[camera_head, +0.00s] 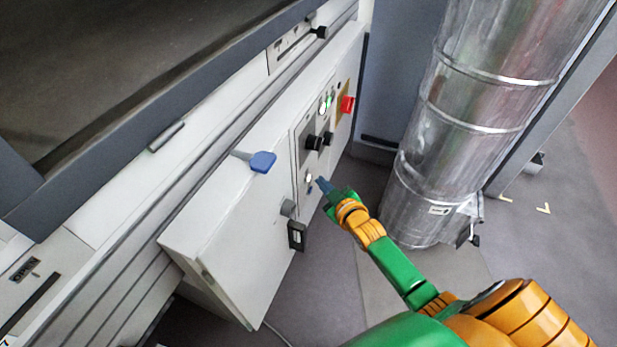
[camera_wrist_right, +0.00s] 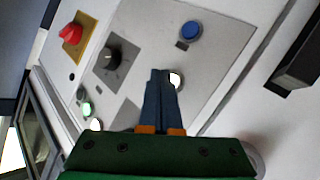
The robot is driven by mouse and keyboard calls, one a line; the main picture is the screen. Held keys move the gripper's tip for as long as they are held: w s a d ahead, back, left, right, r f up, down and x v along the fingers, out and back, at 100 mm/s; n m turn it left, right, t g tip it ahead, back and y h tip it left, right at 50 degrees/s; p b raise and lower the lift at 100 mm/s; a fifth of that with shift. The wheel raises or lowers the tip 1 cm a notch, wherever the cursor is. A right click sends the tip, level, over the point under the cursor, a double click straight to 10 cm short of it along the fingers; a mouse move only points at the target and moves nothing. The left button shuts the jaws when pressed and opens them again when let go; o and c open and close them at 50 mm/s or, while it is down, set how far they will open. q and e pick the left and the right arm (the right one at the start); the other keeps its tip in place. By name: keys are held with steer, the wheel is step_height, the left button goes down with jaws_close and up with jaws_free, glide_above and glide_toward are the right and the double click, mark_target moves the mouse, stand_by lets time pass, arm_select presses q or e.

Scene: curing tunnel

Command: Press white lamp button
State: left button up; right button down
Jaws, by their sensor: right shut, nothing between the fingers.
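A white lit button (camera_head: 308,178) sits on the grey front panel of the white control box, near its lower end. In the right wrist view the white button (camera_wrist_right: 177,79) is partly hidden behind my fingertips. My right gripper (camera_head: 321,184) is shut and empty, its blue-grey fingers pointing at the panel just beside the white button. In the right wrist view the fingertips of my right gripper (camera_wrist_right: 160,75) overlap the button's left edge; I cannot tell whether they touch it. My left gripper is not in view.
A blue button (camera_wrist_right: 190,31), black knob (camera_wrist_right: 113,58), red switch (camera_wrist_right: 71,33), green lamp (camera_wrist_right: 86,109) and another white lamp (camera_wrist_right: 96,124) share the panel. A blue-ended handle (camera_head: 262,161) juts from the box. A large metal duct (camera_head: 440,130) stands right of my arm.

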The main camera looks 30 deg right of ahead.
steer(key=s+d+p, duration=0.1)
steer(key=s+d, duration=0.2)
steer(key=shift+s, duration=0.3)
stand_by(0.4)
